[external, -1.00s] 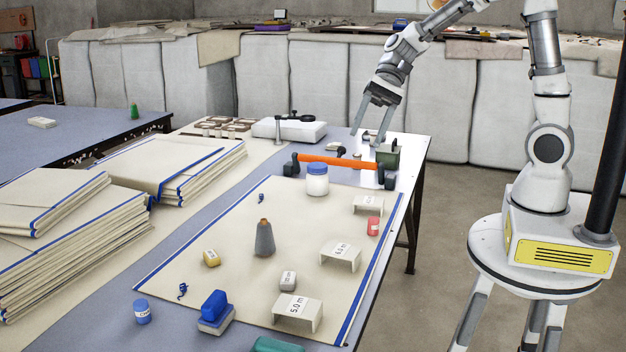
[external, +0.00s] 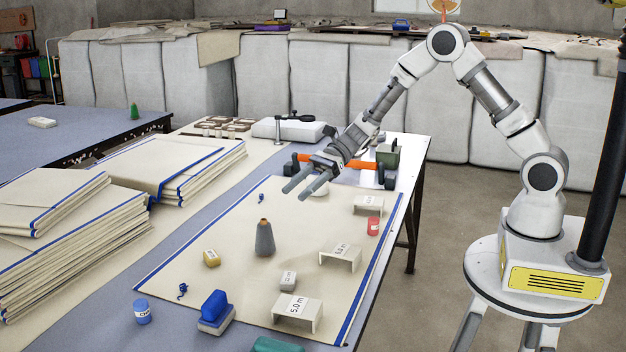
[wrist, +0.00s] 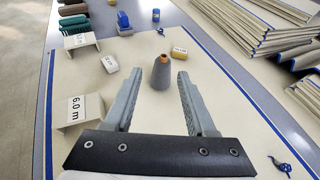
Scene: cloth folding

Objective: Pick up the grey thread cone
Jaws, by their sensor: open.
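The grey thread cone (external: 265,240) stands upright on the cream cloth (external: 225,262), with a brownish-orange tip. In the wrist view the cone (wrist: 161,76) stands beyond and between my two fingertips. My gripper (external: 292,190) is open and empty, above the cloth on the far side of the cone in the external view. Its fingers point toward the cone, still apart from it. The fingers also show in the wrist view (wrist: 172,75).
White brackets (external: 340,255) stand right of the cone. A yellow block (external: 211,258) and a small pale block (external: 288,281) lie near it. A blue-handled tool (external: 214,310) is at the front. Folded cloth stacks (external: 60,240) fill the left. Bare cloth surrounds the cone.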

